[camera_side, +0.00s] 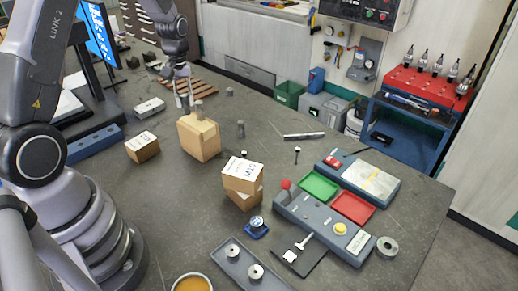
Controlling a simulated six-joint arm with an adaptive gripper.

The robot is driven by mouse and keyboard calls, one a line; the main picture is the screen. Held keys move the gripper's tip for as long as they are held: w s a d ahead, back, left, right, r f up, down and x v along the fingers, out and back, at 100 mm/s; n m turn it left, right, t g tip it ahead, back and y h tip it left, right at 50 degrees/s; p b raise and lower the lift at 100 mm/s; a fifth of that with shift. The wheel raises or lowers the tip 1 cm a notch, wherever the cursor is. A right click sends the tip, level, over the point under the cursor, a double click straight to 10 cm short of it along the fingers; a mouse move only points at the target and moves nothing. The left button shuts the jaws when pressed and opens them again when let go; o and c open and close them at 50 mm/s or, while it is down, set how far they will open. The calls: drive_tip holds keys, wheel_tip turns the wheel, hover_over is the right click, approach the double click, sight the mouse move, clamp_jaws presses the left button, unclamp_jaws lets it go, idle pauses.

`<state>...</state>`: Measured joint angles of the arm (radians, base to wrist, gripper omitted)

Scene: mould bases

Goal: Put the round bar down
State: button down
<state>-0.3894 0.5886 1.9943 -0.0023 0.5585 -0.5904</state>
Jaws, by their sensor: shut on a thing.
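My gripper (185,103) is at the upper left of the side view, pointing down behind a brown cardboard box (198,140). Its fingers are shut on a round bar, but the grip is small and partly hidden, so the bar's outline between the fingers is unclear. A short grey-brown cylinder (199,109) shows just right of the fingers, against the top of the box. I cannot tell whether it touches the fingers or the box. Another short grey cylinder (241,129) stands upright on the table right of the box.
Stacked boxes (243,178) and a small box (142,147) stand nearer. A grey fixture (325,228) with green and red trays is at the right. A slatted brown rack (190,88) lies behind the gripper. Table (280,112) space right of the box is fairly clear.

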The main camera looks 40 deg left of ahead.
drive_tip(key=shift+w+a+f, duration=0.2)
drive_tip(key=shift+w+f, duration=0.2)
drive_tip(key=shift+f, duration=0.15)
drive_tip(key=shift+w+f, duration=0.2)
drive_tip(key=shift+f, duration=1.5)
drive_tip(key=shift+f, duration=0.1)
drive_tip(key=c, duration=1)
unclamp_jaws()
